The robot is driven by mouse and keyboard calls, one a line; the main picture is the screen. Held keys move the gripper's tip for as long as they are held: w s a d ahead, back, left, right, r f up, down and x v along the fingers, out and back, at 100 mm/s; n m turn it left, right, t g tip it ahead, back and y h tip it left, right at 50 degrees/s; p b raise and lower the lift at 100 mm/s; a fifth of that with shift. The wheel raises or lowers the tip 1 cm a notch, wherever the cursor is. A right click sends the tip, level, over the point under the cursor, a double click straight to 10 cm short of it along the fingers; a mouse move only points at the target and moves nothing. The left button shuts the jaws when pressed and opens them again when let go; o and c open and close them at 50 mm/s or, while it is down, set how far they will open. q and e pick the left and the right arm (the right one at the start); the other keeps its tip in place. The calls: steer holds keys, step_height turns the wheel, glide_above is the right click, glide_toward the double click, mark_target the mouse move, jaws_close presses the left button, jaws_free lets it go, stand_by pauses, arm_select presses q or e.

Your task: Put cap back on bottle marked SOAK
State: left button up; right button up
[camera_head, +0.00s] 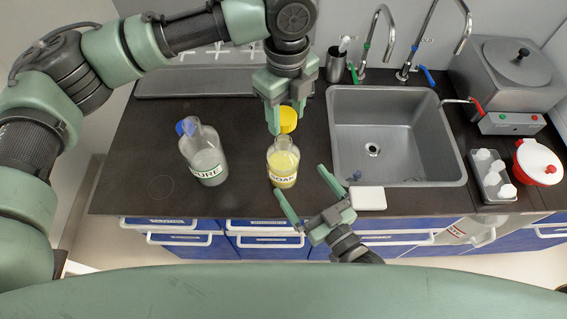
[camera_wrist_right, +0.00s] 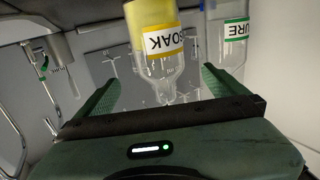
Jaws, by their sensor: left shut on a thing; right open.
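The SOAK bottle (camera_head: 283,162) is clear with yellow contents and stands upright on the dark counter. It also shows inverted in the right wrist view (camera_wrist_right: 162,45), with its neck uncapped. My left gripper (camera_head: 286,121) is shut on the yellow cap (camera_head: 289,114), just behind and above the bottle's mouth in the head view. Whether cap and mouth touch cannot be told. My right gripper (camera_head: 300,181) is open and empty, low at the front right of the bottle. Its two fingers (camera_wrist_right: 160,78) show either side of the bottle in the wrist view, not gripping it.
A second bottle with a blue cap and a green label ending in URE (camera_head: 204,158) stands left of the SOAK bottle. The sink (camera_head: 345,150) lies to the right, with a white block (camera_head: 368,198) at its front edge. Counter is clear at far left.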

mark_target(279, 150)
steer(key=shift+r, duration=0.1)
stand_by(0.3)
steer(key=shift+w+a, duration=0.15)
steer(key=shift+w, duration=0.15)
steer(key=x, duration=1.1)
steer(key=shift+w, duration=0.15)
steer(key=c, duration=2.1)
arm_select(q)
steer(key=shift+f, duration=2.5)
steer(key=shift+f, duration=0.1)
steer(key=shift+f, duration=0.8)
steer(key=shift+f, duration=0.55)
arm_select(e)
jaws_close()
